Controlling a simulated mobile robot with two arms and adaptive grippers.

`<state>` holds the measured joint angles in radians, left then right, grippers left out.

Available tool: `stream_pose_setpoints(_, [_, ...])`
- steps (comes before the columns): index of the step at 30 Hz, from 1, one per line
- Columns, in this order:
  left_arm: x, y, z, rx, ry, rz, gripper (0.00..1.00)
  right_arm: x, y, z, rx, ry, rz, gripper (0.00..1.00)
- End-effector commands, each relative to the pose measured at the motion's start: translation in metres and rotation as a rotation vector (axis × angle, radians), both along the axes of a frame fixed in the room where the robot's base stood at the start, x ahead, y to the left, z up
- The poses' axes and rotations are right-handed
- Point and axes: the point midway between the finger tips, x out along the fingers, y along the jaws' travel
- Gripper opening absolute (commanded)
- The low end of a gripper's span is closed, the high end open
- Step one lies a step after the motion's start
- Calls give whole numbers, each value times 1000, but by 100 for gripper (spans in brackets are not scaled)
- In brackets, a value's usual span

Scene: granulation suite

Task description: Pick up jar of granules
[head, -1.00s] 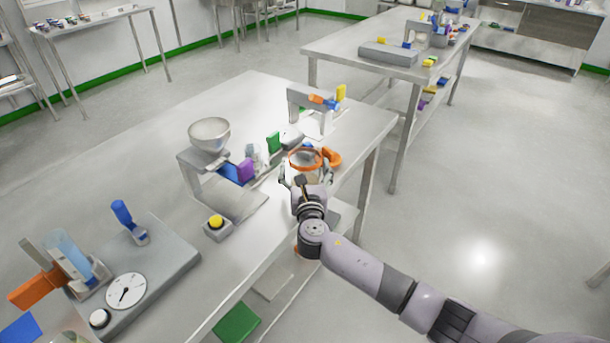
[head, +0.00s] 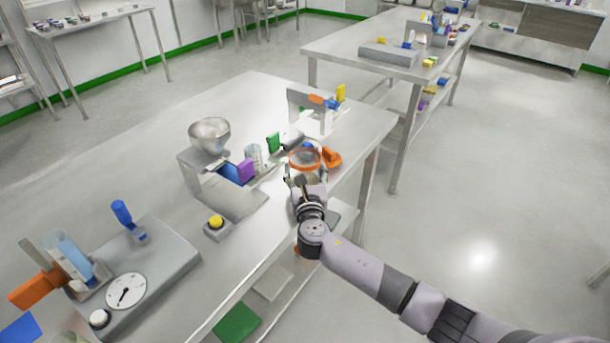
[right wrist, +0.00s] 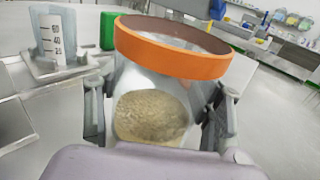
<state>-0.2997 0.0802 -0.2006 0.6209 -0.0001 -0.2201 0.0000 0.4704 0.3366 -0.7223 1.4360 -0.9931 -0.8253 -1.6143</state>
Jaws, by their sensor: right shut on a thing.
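The jar of granules (head: 306,168) is a clear jar with an orange rim, on the workbench near its right edge in the head view. In the right wrist view the jar (right wrist: 152,108) fills the middle, with tan granules in its lower part. My right gripper (head: 305,180) is shut on the jar. Its fingers show on both sides of the jar's wall in the right wrist view. The jar's base is hidden, so I cannot tell whether it touches the bench. My left gripper is not in view.
An orange scoop-like piece (head: 332,157) lies just right of the jar. A graduated beaker (head: 254,155), a green block (head: 273,142) and a stand with a steel bowl (head: 209,135) are to the left. A grey bracket (head: 309,105) stands behind. Open floor lies right of the bench.

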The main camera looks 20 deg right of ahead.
Motion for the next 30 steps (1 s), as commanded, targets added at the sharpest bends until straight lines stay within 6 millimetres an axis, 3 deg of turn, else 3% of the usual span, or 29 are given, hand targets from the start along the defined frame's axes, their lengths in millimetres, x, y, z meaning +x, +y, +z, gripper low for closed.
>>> stream_pose_setpoints(3, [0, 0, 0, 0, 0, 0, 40, 0, 0, 0, 0, 0, 0, 5])
stream_pose_setpoints(11, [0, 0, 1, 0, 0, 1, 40, 0, 0, 2, 0, -1, 0, 5])
stream_pose_setpoints(17, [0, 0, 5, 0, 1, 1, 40, 0, 0, 18, 0, -3, 0, 5])
stream_pose_setpoints(22, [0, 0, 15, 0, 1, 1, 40, 0, 0, 51, 3, -6, -1, 5])
stream_pose_setpoints(30, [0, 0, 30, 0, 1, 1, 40, 0, 0, 131, 1, -8, 2, 5])
